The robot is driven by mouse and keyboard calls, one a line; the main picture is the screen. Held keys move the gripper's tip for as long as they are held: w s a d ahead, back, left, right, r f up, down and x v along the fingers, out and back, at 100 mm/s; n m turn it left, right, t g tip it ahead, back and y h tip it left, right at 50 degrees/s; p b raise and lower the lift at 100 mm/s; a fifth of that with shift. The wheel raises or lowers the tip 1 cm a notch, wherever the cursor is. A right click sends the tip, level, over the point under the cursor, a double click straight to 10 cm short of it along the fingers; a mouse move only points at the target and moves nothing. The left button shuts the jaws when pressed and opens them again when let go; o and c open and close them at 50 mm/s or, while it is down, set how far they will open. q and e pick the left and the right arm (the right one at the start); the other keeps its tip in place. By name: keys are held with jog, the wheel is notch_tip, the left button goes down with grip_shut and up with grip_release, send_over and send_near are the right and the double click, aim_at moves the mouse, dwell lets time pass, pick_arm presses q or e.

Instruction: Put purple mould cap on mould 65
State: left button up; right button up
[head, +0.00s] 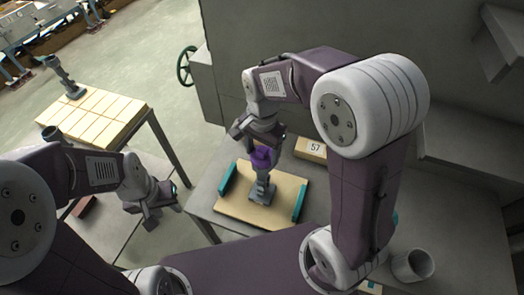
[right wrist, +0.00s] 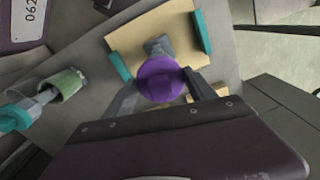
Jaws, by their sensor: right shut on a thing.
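The purple mould cap (head: 261,160) is held between the fingers of my right gripper (head: 262,150). In the right wrist view the round purple cap (right wrist: 160,80) sits between both fingers. Just below it in the head view is a grey post-like piece with a square foot (head: 262,190), upright on a pale wooden board (head: 235,210). Whether cap and grey piece touch, I cannot tell. No number 65 is legible. My left gripper (head: 160,208) is at the lower left, away from the board; its fingers are too unclear to read.
Teal rails (head: 301,203) flank the board. A block marked 57 (head: 312,148) lies behind it to the right. A grey cup (head: 412,264) stands at the lower right. A second table at left carries pale blocks (head: 95,115) and another grey post (head: 65,78).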

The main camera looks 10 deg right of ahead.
aim_at(263, 150)
jog(key=shift+f+b, duration=0.4)
jog(key=shift+f, duration=0.15)
jog(key=o, duration=1)
jog(key=shift+o, duration=0.2)
notch_tip(263, 150, up, 11)
jog(key=p, duration=1)
jog(key=shift+r, duration=0.1)
